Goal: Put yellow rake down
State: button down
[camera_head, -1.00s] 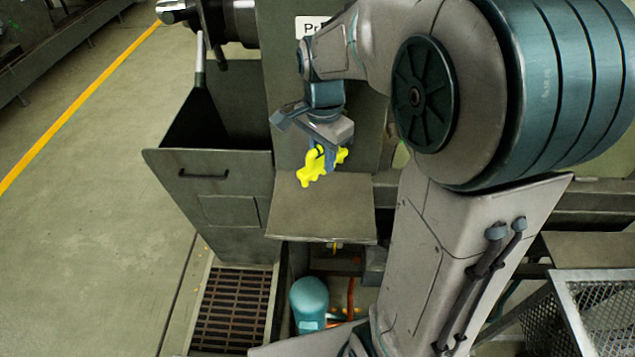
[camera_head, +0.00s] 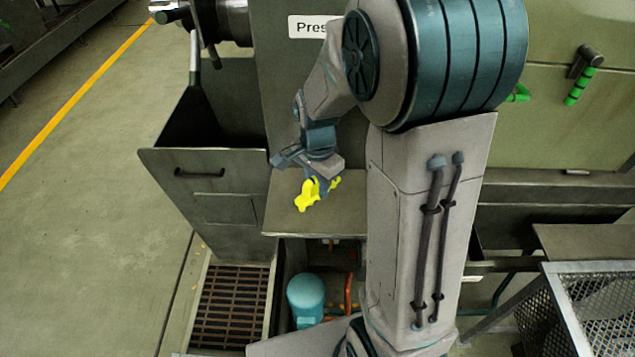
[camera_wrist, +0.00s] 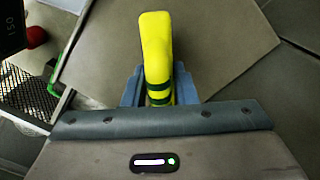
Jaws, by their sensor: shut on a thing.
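The yellow rake (camera_head: 309,194) is held in my gripper (camera_head: 321,181) above a flat grey metal shelf (camera_head: 345,222) on the machine's front. In the wrist view, the rake's yellow handle (camera_wrist: 156,50) with dark green bands stands between the two blue fingers of my gripper (camera_wrist: 158,88). The fingers are shut on it. The grey shelf (camera_wrist: 225,50) lies beneath it in the wrist view. Whether the rake touches the shelf, I cannot tell.
A grey hopper bin (camera_head: 205,195) with a handle stands left of the shelf. A floor grate (camera_head: 232,308) and a teal motor (camera_head: 306,297) are below. A mesh basket (camera_head: 600,310) is at lower right. Green-handled levers (camera_head: 579,86) sit on the right panel.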

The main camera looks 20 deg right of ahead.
jog(key=c, duration=1.2)
grip_release()
jog(key=shift+f, duration=0.1)
jog(key=shift+o, duration=0.2)
notch_tip(320, 180, up, 11)
jog(key=shift+s+r, duration=0.1)
jog(key=shift+r, duration=0.55)
jog(key=s+n+t, duration=0.3)
jog(key=s+n, duration=0.9)
jog(key=s, duration=0.2)
jog(key=shift+n, duration=0.4)
jog(key=shift+f, duration=0.1)
